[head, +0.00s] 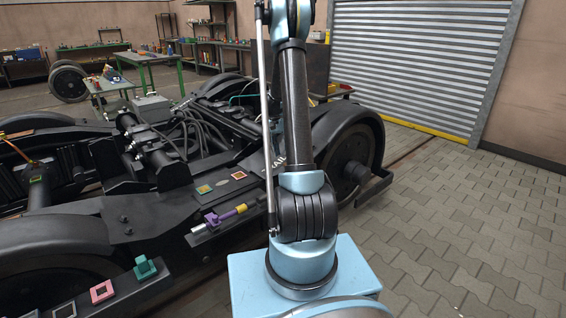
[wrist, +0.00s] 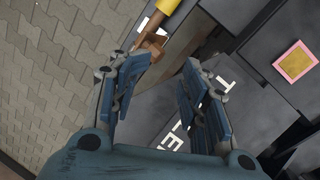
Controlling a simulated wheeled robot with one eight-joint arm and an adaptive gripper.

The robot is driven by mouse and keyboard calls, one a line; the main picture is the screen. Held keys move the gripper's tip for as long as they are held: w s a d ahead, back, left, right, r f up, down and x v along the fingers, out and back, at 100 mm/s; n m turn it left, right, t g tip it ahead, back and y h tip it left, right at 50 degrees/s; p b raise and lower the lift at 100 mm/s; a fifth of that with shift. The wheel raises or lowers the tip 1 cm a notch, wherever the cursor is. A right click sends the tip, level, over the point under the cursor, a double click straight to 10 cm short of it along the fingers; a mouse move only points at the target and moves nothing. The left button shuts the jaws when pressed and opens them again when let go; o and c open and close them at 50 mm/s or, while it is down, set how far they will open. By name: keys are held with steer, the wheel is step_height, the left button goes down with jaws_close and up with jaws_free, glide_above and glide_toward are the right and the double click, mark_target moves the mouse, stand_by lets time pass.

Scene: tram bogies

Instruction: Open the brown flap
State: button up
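A small brown piece (wrist: 152,44), which looks like the brown flap, shows at the top of the wrist view beside the end of a yellow cylinder (wrist: 170,5). My gripper (wrist: 165,68) is open, its two blue fingers spread apart with nothing between them. The left fingertip overlaps the lower edge of the brown piece in the picture; I cannot tell whether they touch. In the head view the yellow cylinder (head: 241,208) lies on the bogie's side beside a purple part (head: 216,217). My gripper is not visible in the head view, and my arm hides part of the bogie.
The black bogie frame (head: 120,215) fills the left. A pink-and-yellow square (wrist: 295,62) lies right of my gripper in the wrist view. A green block (head: 145,267) and a pink square (head: 102,291) sit on the near beam. Paved floor (head: 470,240) on the right is clear.

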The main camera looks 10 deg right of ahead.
steer(key=shift+v, duration=2.6)
steer(key=shift+w+d, duration=0.1)
